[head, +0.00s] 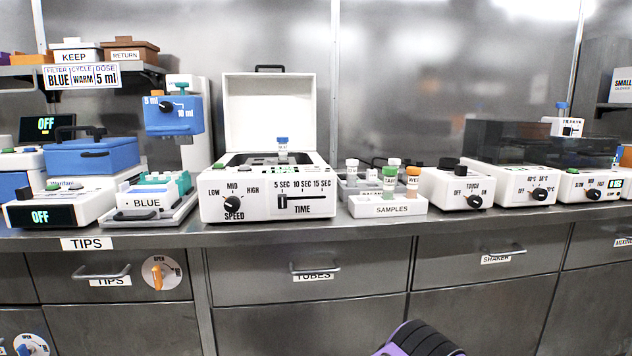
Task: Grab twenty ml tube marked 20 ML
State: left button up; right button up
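No tube with a readable 20 ML mark shows in the head view. The white samples rack (387,208), labelled SAMPLES, stands on the counter and holds several upright tubes. Among them are a green-capped tube (389,180), an orange-capped tube (412,182) and a white-capped tube (352,173); their small labels are hard to read. A blue-capped tube (282,147) stands upright in the open white machine. A shut drawer (308,286) below is labelled TUBES. A purple and black part of my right arm or gripper (420,340) shows at the bottom edge; no fingertips can be made out. My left gripper is out of view.
The white machine (265,207) has SPEED and TIME controls and its lid up. A BLUE tip rack (147,204) and blue box (92,156) stand left. A TOUCH device (457,188) and dark-covered shaker (530,180) stand right. The counter's front strip (330,235) is clear.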

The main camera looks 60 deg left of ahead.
aim_at(352, 164)
jog(key=z, duration=0.05)
jog(key=k, duration=0.1)
jog(key=u, duration=1.4)
